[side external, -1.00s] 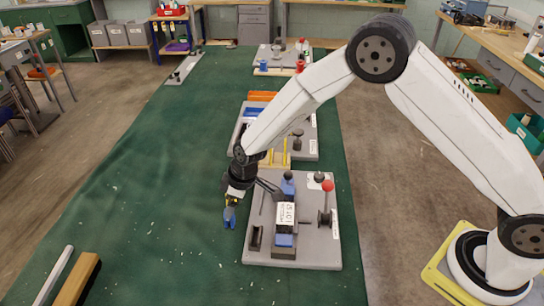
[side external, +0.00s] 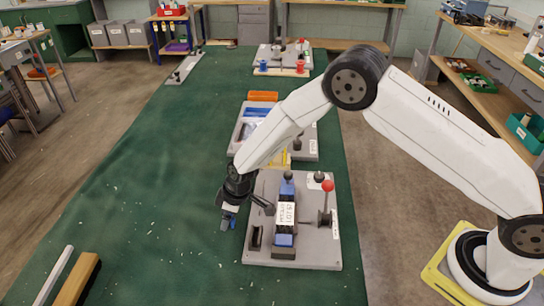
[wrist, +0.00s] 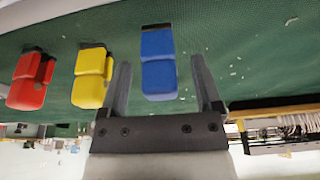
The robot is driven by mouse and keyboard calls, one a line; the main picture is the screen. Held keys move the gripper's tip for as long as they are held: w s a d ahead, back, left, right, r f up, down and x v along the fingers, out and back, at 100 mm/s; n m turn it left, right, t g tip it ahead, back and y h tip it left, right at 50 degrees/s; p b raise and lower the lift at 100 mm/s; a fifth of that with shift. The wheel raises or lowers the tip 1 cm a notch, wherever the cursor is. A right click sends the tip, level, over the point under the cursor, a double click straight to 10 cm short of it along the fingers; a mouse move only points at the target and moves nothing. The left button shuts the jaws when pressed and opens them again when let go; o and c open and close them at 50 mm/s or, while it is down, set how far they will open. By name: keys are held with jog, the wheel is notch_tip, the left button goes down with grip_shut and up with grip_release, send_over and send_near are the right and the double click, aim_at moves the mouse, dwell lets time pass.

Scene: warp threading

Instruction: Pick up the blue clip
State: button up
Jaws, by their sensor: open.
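The blue clip (wrist: 159,64) stands out in the wrist view, with a dark strip at its far end. It lies between the two spread fingers of my gripper (wrist: 160,75), with gaps visible on both sides. In the side external view my gripper (side external: 227,216) is low over the green cloth, left of the near grey board. Only a bit of blue (side external: 231,209) shows there beside the fingers, which hide most of the clip. Whether the fingers touch the clip cannot be told.
A yellow clip (wrist: 92,75) and a red clip (wrist: 31,80) lie left of the blue one in the wrist view. The near grey board (side external: 322,249) carries a block and a red-knobbed lever (side external: 327,186). Green cloth (side external: 150,200) left of my gripper is mostly clear.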

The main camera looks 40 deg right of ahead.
jog(key=shift+w+a+f, duration=0.1)
jog(key=shift+f, duration=0.35)
grip_shut()
dwell(0.3)
jog(key=shift+r, duration=0.1)
jog(key=shift+r, duration=0.7)
jog(key=s+d+r, duration=0.4)
jog(key=s+r, duration=0.7)
jog(key=s, duration=0.2)
jog(key=shift+s+d+r, duration=0.15)
jog(key=shift+s+r, duration=0.05)
